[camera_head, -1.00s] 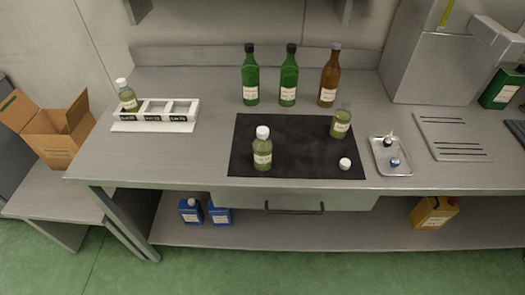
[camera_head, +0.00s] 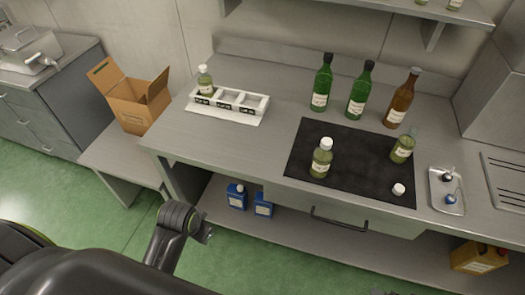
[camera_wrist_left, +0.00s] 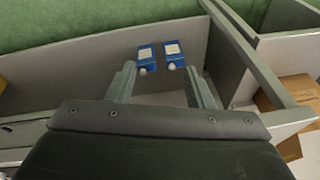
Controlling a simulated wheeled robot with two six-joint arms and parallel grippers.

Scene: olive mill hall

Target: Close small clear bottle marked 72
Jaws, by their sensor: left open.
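A small clear bottle (camera_head: 402,149) with greenish liquid stands uncapped at the right back of the black mat (camera_head: 300,177). A loose white cap (camera_head: 398,189) lies near the mat's front right. A second small bottle (camera_head: 321,158) with a white cap on stands on the mat's left part. A third white-capped bottle (camera_head: 205,80) stands in the left of the white rack (camera_head: 262,104). The label numbers are too small to read. My left gripper (camera_head: 207,235) is in front of the bench, away from the bottles; in the wrist view it (camera_wrist_left: 162,82) is open and empty.
Two green bottles (camera_head: 322,84) and a brown bottle (camera_head: 402,98) stand behind the mat. A metal tray (camera_head: 436,204) with small items lies at right. A drawer handle (camera_head: 338,221) juts from the bench front. Blue containers (camera_head: 236,198) stand on the lower shelf; a cardboard box (camera_head: 137,104) is at left.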

